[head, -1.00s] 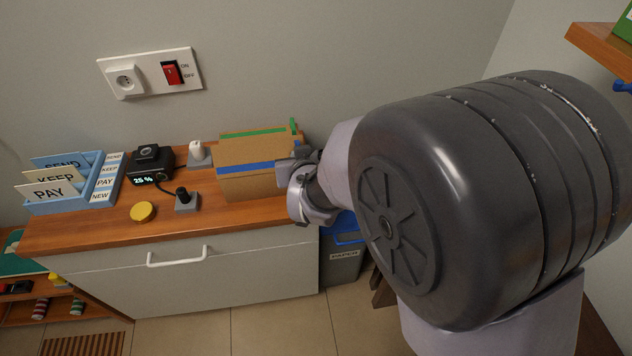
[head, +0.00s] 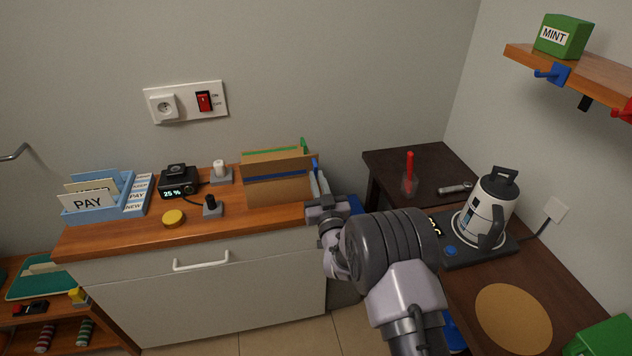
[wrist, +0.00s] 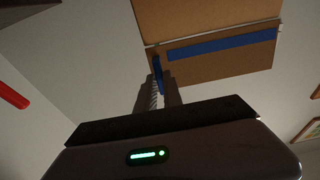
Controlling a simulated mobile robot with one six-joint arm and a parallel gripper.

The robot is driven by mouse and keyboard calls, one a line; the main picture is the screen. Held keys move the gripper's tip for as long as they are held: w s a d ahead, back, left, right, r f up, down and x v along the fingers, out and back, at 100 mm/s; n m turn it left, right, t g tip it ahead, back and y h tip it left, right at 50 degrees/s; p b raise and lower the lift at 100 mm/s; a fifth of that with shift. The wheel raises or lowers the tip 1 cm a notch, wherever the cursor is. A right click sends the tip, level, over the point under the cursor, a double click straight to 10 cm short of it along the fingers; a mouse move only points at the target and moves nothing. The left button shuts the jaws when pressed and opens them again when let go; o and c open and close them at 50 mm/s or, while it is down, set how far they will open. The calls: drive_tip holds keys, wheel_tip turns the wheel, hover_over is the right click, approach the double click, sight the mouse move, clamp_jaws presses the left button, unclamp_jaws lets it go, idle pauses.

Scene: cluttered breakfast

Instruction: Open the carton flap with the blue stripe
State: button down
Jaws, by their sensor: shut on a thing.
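The cardboard carton (head: 278,188) stands at the right end of the wooden counter, with brown panels raised at its top. In the wrist view, the brown flap with the blue stripe (wrist: 215,45) fills the upper right, beside another cardboard panel along a pale seam. A blue tab (wrist: 158,75) at the flap's left edge sits between my fingers. My gripper (head: 322,199) is at the carton's right side, shut on the blue tab. The fingertips are partly hidden in both views.
A green strip (head: 304,145) shows at the carton's back. Left of it are a black joystick (head: 212,205), a white knob (head: 219,169), a yellow button (head: 174,218) and a letter rack (head: 130,207). A dark table with a kettle (head: 488,209) stands at right.

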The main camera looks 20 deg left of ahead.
drive_tip(key=shift+s+f+t, duration=0.1)
drive_tip(key=shift+f+t, duration=0.1)
drive_tip(key=shift+t, duration=0.1)
idle(0.4)
drive_tip(key=c, duration=1.5)
unclamp_jaws()
drive_tip(key=shift+d+f, duration=0.1)
drive_tip(key=p+v, duration=0.3)
drive_tip(key=v, duration=1.4)
drive_tip(key=shift+d+f, duration=0.15)
drive_tip(key=shift+f, duration=0.1)
